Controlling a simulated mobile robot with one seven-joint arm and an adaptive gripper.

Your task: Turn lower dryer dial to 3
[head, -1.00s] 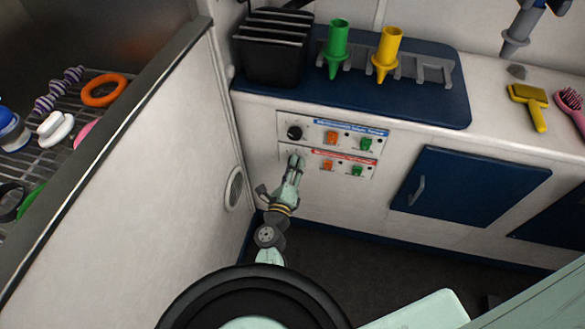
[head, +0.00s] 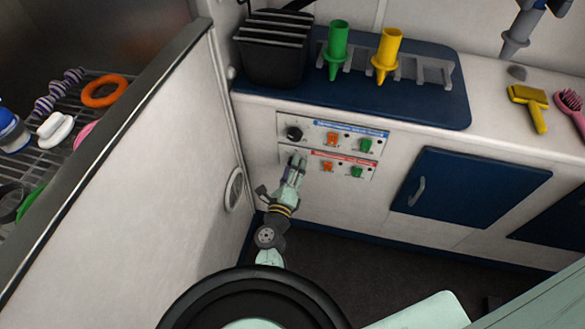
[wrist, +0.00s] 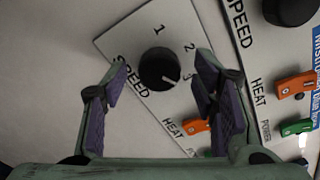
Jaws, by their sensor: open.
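In the wrist view the lower dryer dial (wrist: 160,68) is a round black knob on a white panel marked SPEED with 1, 2 and 3. Its pale pointer mark faces the lower right, close to the 3. My gripper (wrist: 162,68) is open, with one purple-padded finger on each side of the dial and visible gaps between fingers and knob. In the head view my gripper (head: 298,159) is at the lower red-striped dryer panel (head: 342,167) and hides the lower dial. The upper dial (head: 294,134) is just above it.
Orange (head: 327,166) and green (head: 358,171) switches sit right of the lower dial. Upper switches are above them. A white partition wall (head: 150,190) stands close on the left. A blue cabinet door (head: 455,203) is to the right.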

